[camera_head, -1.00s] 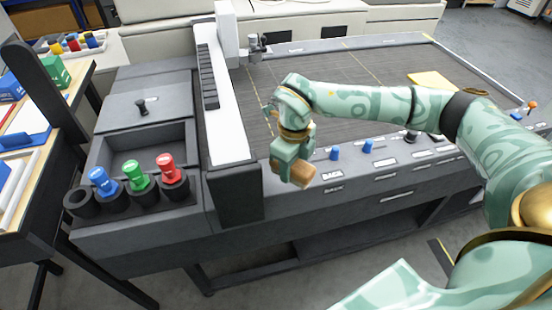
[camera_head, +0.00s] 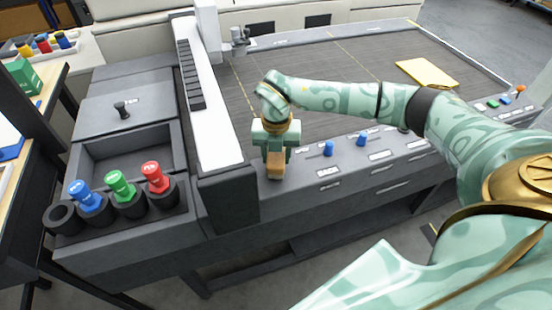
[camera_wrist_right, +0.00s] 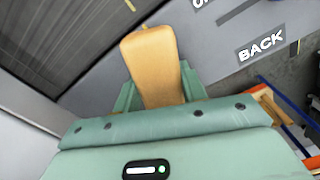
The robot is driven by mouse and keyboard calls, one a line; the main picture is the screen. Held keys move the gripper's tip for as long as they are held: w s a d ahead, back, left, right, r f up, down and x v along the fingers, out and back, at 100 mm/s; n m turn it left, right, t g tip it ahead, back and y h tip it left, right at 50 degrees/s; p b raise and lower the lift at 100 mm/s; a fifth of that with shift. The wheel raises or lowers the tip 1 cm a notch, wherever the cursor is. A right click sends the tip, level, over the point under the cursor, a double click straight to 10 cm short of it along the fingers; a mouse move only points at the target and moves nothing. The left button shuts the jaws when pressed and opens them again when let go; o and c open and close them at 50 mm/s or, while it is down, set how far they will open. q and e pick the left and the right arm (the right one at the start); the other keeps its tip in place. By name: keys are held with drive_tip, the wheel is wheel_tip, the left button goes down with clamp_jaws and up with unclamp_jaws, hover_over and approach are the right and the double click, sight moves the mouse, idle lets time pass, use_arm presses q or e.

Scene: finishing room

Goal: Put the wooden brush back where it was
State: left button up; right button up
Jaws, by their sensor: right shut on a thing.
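My right gripper (camera_head: 275,157) is shut on the wooden brush (camera_head: 275,170), a light tan wooden block. It is at the front strip of the grey machine table, just right of the white rail's dark end block. In the right wrist view the brush (camera_wrist_right: 152,60) sticks out from between the green fingers of the gripper (camera_wrist_right: 160,92). Its rounded end shows over the grey strip, left of the BACK label (camera_wrist_right: 261,45). The gripper hides the rest of the brush, and I cannot tell whether it touches the strip. My left gripper is not in view.
The white rail (camera_head: 212,115) stands left of the gripper. Left of it are an open grey tray (camera_head: 130,152) and holders with blue, green and red-topped pieces (camera_head: 120,187). Blue knobs (camera_head: 328,148) line the front strip to the right. A yellow sheet (camera_head: 427,73) lies farther right.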

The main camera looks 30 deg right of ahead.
drive_tip(key=shift+f, duration=0.7)
drive_tip(key=shift+f, duration=0.1)
drive_tip(key=o, duration=0.9)
drive_tip(key=shift+o, duration=0.2)
wheel_tip(320, 180, up, 12)
drive_tip(key=shift+r+p, duration=0.2)
drive_tip(key=shift+p, duration=0.65)
